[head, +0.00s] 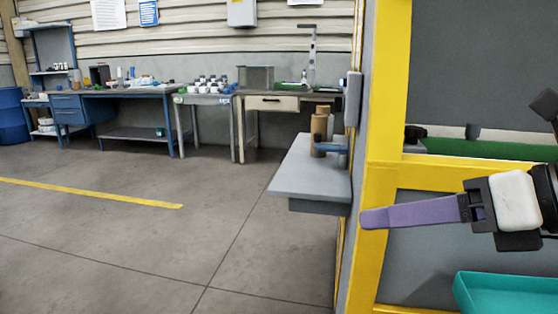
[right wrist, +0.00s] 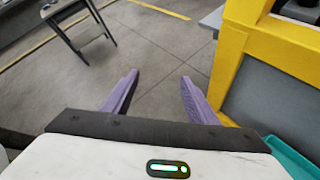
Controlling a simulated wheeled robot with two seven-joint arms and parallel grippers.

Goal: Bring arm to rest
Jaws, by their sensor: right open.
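My right gripper (head: 368,217) comes in from the right in the head view, with long purple fingers pointing left in front of the yellow frame (head: 386,130). In the right wrist view the two purple fingers of my right gripper (right wrist: 157,90) stand apart with bare floor between them. It is open and holds nothing. My left gripper is in neither view.
A grey shelf (head: 300,180) with brown cylinders (head: 319,130) on it juts out left of the yellow frame. A teal tray (head: 507,292) is below my right gripper. Workbenches (head: 130,90) line the far wall. The floor (head: 130,240) at left is clear.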

